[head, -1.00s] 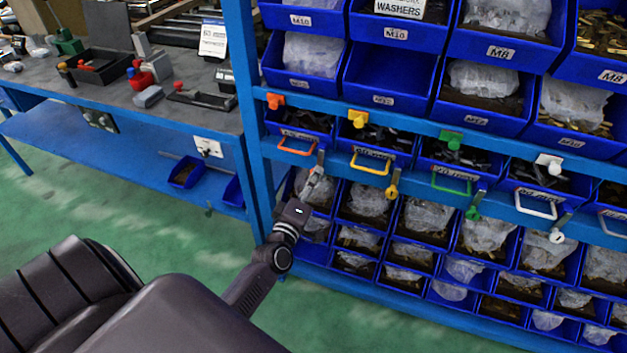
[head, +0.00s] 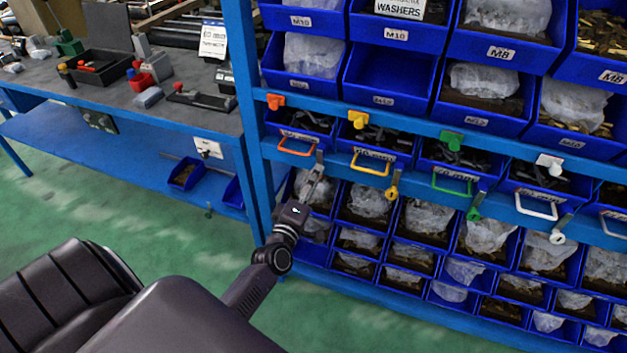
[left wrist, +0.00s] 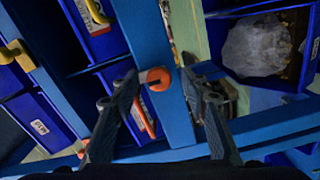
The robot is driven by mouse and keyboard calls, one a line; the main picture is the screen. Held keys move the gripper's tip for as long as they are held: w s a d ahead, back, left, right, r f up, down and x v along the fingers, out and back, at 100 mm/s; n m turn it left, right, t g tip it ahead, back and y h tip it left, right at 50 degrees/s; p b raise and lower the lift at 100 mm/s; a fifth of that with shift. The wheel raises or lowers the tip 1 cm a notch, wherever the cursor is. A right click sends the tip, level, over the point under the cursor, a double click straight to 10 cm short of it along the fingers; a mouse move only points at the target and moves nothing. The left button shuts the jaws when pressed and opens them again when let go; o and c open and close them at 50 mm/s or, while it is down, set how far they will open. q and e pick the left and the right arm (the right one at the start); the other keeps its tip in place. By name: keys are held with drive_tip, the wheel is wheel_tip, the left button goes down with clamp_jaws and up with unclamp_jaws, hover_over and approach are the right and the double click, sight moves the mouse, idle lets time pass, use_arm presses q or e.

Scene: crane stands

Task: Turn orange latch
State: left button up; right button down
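The orange latch (left wrist: 157,79) shows in the left wrist view as a round orange knob on a blue rail. My left gripper (left wrist: 160,77) is open, with one finger on each side of the knob. I cannot tell whether either finger touches it. In the head view my left gripper (head: 314,183) is at the lower blue rail, just below and right of the orange handle (head: 297,147). There its fingers hide the knob of the orange latch, and only a grey plate shows above them. My right gripper is not in view.
Yellow (head: 391,192), green (head: 473,214) and white (head: 557,238) latches sit further right along the same rail. Blue bins fill the rack above and below. A workbench (head: 200,112) with tools stands at the left.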

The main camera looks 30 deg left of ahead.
use_arm(q)
drive_tip(key=v, duration=1.2)
idle(0.5)
drive_tip(key=s+d+f+m+g+h, duration=0.2)
drive_tip(key=s+d+f+m, duration=0.15)
drive_tip(key=f, duration=0.65)
drive_tip(key=s+d+f+m+g+h, duration=0.1)
drive_tip(key=s+d+f+m+g, duration=0.25)
drive_tip(key=f, duration=0.75)
drive_tip(key=s+d+f+m+g+h, duration=0.2)
drive_tip(key=s+f+m, duration=0.15)
drive_tip(key=f, duration=0.65)
drive_tip(key=s+f+m+g, duration=0.3)
drive_tip(key=s+f, duration=0.3)
drive_tip(key=s, duration=0.3)
drive_tip(key=s+d+f+m+g, duration=0.1)
drive_tip(key=s+f+m+g, duration=0.2)
drive_tip(key=s, duration=0.7)
drive_tip(key=s+f+m+g, duration=0.3)
drive_tip(key=s+f, duration=0.5)
drive_tip(key=s, duration=0.1)
drive_tip(key=shift+s+d+f+m+y, duration=0.2)
drive_tip(key=shift+d+f+m+y, duration=0.1)
drive_tip(key=shift+f+m, duration=0.05)
